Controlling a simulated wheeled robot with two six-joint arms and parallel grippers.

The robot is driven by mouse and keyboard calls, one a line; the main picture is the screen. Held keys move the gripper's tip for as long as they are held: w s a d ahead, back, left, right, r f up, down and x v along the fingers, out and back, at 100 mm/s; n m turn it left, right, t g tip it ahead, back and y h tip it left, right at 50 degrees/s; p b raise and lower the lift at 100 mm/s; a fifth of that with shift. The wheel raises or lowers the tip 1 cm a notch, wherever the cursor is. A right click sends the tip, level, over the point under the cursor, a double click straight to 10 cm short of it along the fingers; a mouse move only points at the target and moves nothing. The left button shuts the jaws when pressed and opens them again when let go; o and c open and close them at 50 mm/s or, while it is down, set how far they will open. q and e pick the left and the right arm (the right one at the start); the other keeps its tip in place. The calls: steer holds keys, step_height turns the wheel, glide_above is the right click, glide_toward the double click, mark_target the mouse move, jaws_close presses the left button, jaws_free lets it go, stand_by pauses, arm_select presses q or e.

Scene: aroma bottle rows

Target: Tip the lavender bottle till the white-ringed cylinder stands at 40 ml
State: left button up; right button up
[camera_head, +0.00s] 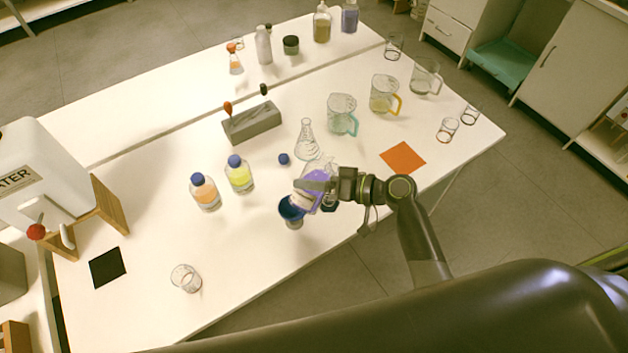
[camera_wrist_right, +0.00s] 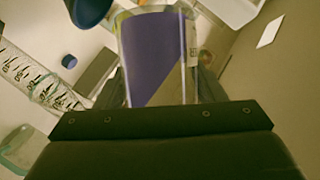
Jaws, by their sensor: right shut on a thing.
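My right gripper (camera_head: 318,186) is shut on the lavender bottle (camera_head: 319,198), which is tilted on the table's near side, above a dark blue open vessel (camera_head: 291,211). In the right wrist view the bottle (camera_wrist_right: 152,45) fills the space between the fingers, and its purple liquid has a slanted surface. A clear graduated cylinder (camera_wrist_right: 35,76) shows at the left of that view. I cannot make out its white ring or its level. The blue vessel partly shows there at the top. Whether liquid is flowing cannot be told. My left gripper is out of view.
An orange bottle (camera_head: 204,192) and a yellow bottle (camera_head: 239,175) stand left of the gripper. A conical flask (camera_head: 306,140), a loose blue cap (camera_head: 284,159) and a grey block (camera_head: 252,123) lie behind. Handled jugs (camera_head: 341,115) stand at the back right. The table's front left is mostly clear.

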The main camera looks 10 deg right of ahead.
steer(key=shift+s+a+f+m+b, duration=0.15)
steer(key=shift+f+m+b, duration=0.25)
steer(key=shift+f, duration=0.2)
steer(key=shift+a+f+m+y+b, duration=0.15)
steer(key=shift+m+y+b, duration=0.15)
steer(key=shift+m+y, duration=0.25)
steer(key=shift+s+r+m, duration=0.1)
steer(key=shift+r+m, duration=0.1)
steer(key=shift+m, duration=0.05)
steer(key=shift+a+r+m+y, duration=0.1)
steer(key=shift+r+m+y, duration=0.25)
steer(key=shift+m, duration=0.15)
steer(key=shift+r+m+y+p, duration=0.35)
steer(key=shift+r+m, duration=0.25)
steer(key=shift+m, duration=0.1)
stand_by(0.3)
steer(key=shift+f, duration=0.1)
steer(key=shift+b, duration=0.3)
